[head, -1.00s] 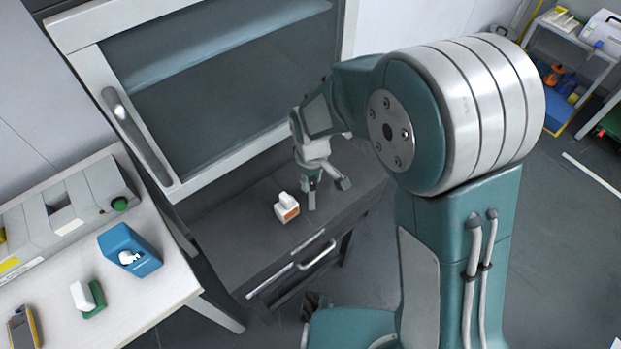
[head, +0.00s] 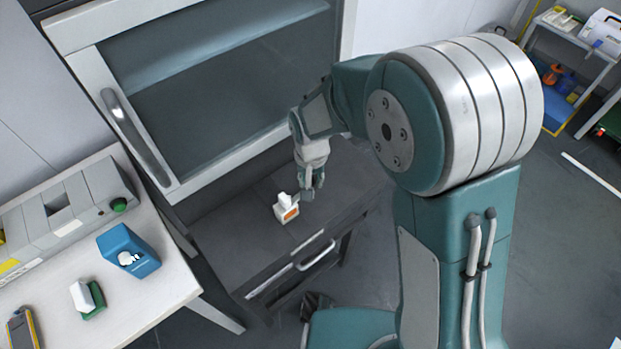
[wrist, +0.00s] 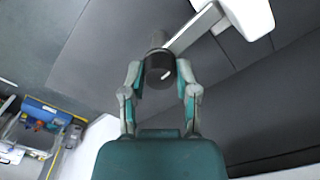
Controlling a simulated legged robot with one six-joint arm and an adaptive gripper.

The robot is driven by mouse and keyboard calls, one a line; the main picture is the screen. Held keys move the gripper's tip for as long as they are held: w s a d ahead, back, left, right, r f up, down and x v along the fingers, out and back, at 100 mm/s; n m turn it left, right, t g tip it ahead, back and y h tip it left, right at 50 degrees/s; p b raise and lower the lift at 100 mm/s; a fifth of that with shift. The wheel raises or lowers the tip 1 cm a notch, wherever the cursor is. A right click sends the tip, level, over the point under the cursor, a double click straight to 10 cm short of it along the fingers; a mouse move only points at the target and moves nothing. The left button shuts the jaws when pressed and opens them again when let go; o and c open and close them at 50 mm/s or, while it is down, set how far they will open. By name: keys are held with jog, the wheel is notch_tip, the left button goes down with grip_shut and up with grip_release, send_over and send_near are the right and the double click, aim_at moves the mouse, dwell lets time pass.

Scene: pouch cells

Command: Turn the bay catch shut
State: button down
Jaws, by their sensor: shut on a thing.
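My gripper (wrist: 160,72) points down at the dark bench, its two fingers closed on either side of a dark round knob with a short white mark. The knob appears to be the bay catch (wrist: 158,64). In the head view my gripper (head: 312,187) is low over the bench, just right of a small white block with an orange label (head: 287,210). The fingers hide the catch in the head view. In the wrist view a white body (wrist: 250,14) with a pale bar lies up and right of the catch.
The dark bench (head: 245,235) has a drawer-like front with a handle (head: 316,254). A glass-fronted cabinet (head: 215,90) rises behind it. A white table (head: 160,300) at left carries a blue block (head: 128,250) and a grey unit. Open floor lies to the right.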

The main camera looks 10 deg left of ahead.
jog(key=shift+m, duration=0.5)
jog(key=shift+c, duration=1.8)
grip_release()
jog(key=shift+a, duration=0.1)
jog(key=shift+r, duration=0.1)
notch_tip(320, 180, up, 12)
jog(key=shift+f, duration=0.2)
